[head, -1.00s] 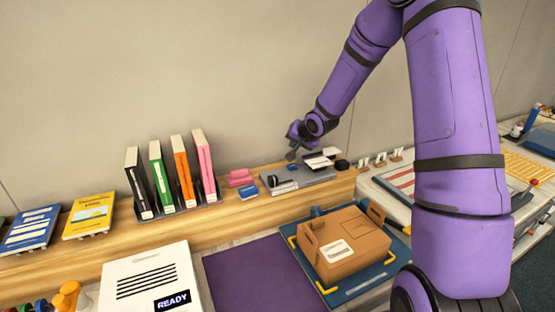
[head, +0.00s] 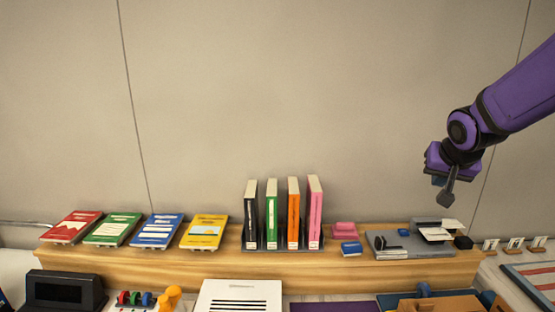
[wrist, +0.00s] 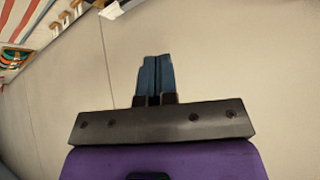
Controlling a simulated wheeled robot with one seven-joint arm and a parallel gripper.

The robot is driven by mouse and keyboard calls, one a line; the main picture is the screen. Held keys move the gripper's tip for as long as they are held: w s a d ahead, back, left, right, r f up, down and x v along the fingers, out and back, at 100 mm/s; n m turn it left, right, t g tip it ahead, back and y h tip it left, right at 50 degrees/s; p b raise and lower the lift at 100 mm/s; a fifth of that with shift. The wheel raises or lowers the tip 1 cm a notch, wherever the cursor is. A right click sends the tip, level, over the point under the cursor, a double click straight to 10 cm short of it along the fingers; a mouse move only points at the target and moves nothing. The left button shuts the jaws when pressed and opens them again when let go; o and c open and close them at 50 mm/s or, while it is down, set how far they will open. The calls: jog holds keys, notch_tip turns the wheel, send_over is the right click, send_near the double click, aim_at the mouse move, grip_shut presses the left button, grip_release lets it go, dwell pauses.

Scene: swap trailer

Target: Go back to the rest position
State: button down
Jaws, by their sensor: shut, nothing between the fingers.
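My gripper (head: 445,197) hangs at the right of the head view, on the end of my purple arm. It is above the right end of the wooden shelf (head: 150,268), over a grey tray-like stand (head: 385,252) with white cards (head: 436,233). In the wrist view the two blue fingers (wrist: 154,76) are together with nothing between them, against the bare wall.
On the shelf stand several upright books (head: 293,213) in a rack, tilted booklets (head: 156,231) to the left, and pink (head: 345,230) and blue blocks (head: 351,248). A brown box (head: 440,304) is partly cut off below.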

jog(key=s+a+r+n+g+y, duration=0.1)
jog(key=s+a+r+n, duration=0.1)
jog(key=s, duration=1.1)
jog(key=s+a+r+n+g+y, duration=0.1)
jog(key=s+a+r+n, duration=0.1)
jog(key=s, duration=1.1)
jog(key=shift+a+r, duration=0.75)
jog(key=shift+a, duration=0.4)
